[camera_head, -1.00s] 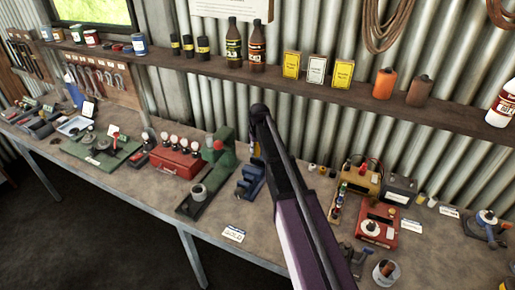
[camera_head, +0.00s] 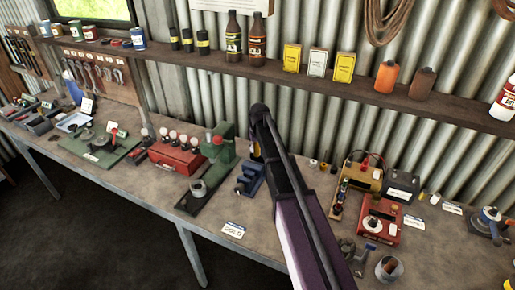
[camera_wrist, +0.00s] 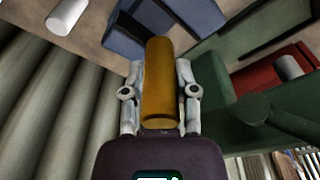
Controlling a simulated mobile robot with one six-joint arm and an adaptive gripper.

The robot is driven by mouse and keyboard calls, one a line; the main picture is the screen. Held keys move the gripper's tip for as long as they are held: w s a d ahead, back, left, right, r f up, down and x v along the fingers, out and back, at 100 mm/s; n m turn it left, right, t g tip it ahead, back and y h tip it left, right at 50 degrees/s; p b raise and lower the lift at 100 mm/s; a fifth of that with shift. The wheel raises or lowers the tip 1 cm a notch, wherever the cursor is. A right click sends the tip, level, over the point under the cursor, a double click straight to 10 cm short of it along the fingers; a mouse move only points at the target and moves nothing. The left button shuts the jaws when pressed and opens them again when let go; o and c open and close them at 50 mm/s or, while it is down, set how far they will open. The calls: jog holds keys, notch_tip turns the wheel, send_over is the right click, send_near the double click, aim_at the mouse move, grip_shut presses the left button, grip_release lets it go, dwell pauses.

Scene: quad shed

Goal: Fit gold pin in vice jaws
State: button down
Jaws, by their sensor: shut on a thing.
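My gripper (camera_wrist: 160,76) is shut on the gold pin (camera_wrist: 159,95), a plain cylinder held between its two fingers in the wrist view. The pin's far end overlaps the blue vice (camera_wrist: 203,18) in that view. I cannot tell whether they touch. In the head view the blue vice (camera_head: 252,180) stands on the bench just left of my arm, by a white label card (camera_head: 233,230). My gripper is mostly hidden behind my own arm there.
A green machine (camera_head: 222,150) stands close left of the vice, with a red box (camera_head: 176,158) beyond it. Battery gear and a red unit (camera_head: 378,228) are to the right. A shelf (camera_head: 330,88) with bottles and tins runs along the corrugated wall.

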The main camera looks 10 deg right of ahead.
aim_at(257, 155)
jog(key=shift+f+b, duration=0.55)
jog(key=shift+f, duration=0.2)
jog(key=shift+f+b, duration=1.6)
dwell(2.3)
jog(key=shift+c, duration=1.5)
grip_release()
jog(key=o, duration=0.3)
jog(key=shift+r, duration=0.2)
jog(key=shift+r+p, duration=3.35)
jog(key=shift+p, duration=0.2)
